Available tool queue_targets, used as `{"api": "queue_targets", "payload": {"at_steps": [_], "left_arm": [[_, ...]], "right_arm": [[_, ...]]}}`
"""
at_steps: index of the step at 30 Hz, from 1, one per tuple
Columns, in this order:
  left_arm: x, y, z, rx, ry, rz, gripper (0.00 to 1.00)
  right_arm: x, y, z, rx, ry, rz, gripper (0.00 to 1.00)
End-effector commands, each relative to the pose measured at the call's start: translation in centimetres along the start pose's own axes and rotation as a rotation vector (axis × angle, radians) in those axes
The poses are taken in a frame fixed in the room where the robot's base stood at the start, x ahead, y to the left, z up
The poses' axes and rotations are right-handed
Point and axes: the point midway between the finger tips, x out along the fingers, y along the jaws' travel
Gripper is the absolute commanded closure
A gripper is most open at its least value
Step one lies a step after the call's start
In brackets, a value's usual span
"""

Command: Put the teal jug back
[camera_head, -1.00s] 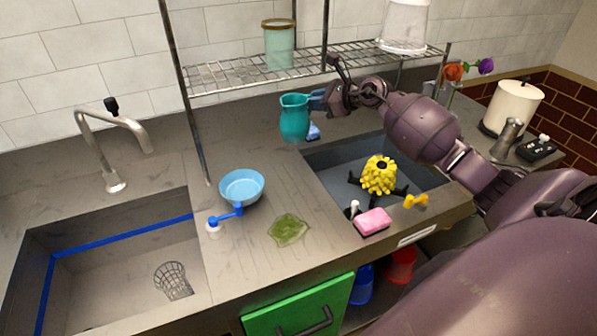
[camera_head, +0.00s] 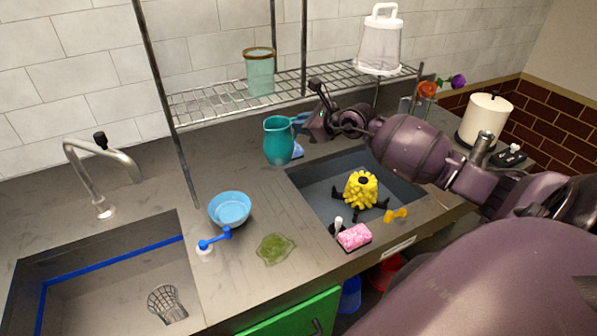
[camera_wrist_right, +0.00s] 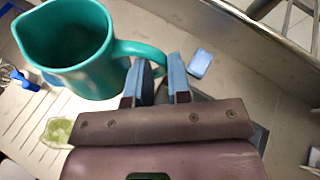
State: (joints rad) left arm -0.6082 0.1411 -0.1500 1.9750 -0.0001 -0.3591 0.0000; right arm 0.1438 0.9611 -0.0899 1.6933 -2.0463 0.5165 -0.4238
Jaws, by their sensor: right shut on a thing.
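The teal jug (camera_head: 280,141) is upright over the counter, just left of the grey basin and below the wire shelf. I cannot tell whether its base touches the counter. My right gripper (camera_head: 303,121) comes from the right and is shut on the jug's handle. In the right wrist view the jug (camera_wrist_right: 80,58) is at upper left, with its handle running between the blue fingertips of my right gripper (camera_wrist_right: 160,80). My left gripper is not in view.
A blue bowl (camera_head: 230,209) stands front left of the jug. A blue sponge (camera_wrist_right: 200,63) lies close to the gripper. A yellow bumpy object (camera_head: 361,189) is in the basin.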

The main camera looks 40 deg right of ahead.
Motion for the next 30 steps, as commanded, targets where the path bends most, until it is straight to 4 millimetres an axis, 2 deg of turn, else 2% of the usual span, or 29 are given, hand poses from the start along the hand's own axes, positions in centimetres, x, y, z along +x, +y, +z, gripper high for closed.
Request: {"api": "queue_targets", "payload": {"at_steps": [12,22,30], "left_arm": [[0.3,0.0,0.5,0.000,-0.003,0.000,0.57],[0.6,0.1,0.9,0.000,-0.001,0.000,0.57],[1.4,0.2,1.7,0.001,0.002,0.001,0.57]], "right_arm": [[3.1,2.3,-7.4,0.002,-0.002,0.000,1.00],[4.1,3.0,-9.8,0.000,-0.003,0.000,1.00],[5.4,4.0,-12.8,0.002,-0.003,0.000,1.00]]}}
